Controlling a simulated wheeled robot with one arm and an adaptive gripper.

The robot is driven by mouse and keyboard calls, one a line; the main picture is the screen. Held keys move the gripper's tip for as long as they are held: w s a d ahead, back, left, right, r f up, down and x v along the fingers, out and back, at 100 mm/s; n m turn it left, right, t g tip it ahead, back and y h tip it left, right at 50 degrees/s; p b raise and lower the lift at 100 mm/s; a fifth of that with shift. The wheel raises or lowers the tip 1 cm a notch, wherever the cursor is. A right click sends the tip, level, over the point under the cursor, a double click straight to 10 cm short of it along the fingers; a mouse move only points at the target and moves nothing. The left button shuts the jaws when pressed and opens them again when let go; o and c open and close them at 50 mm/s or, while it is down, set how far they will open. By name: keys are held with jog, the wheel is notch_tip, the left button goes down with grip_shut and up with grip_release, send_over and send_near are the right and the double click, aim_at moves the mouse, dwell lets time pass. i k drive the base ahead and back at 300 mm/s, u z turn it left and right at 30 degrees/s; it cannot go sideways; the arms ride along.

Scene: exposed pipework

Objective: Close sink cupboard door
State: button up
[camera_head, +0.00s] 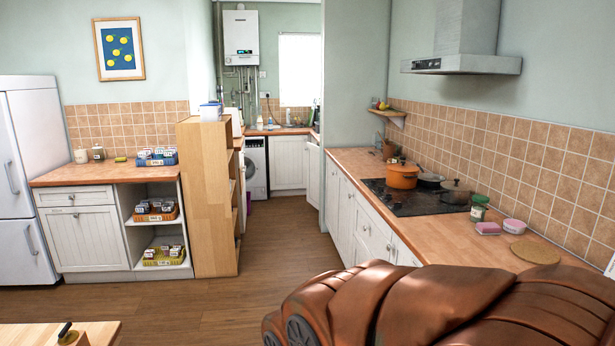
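White cupboards stand under the wooden counter in the far alcove below the window. A pale cupboard front (289,163) faces me there, beside the washing machine. Another white door or panel (313,176) shows edge-on at the alcove's right side, partly hidden by the wall end. It looks angled, but I cannot tell whether it stands open. The sink itself is not clear; small items on the counter by the window are too small to make out. My gripper is not in view.
The wooden floor (262,232) is clear towards the alcove. A tall wooden shelf unit (205,200) narrows the passage on the left; white base units (365,225) line the right. A washing machine (255,168) stands in the alcove. A brown bulk blocks the lower right.

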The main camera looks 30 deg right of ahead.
aim_at(313, 150)
jog(key=z, duration=0.95)
jog(key=i, duration=8.65)
jog(key=u, duration=1.2)
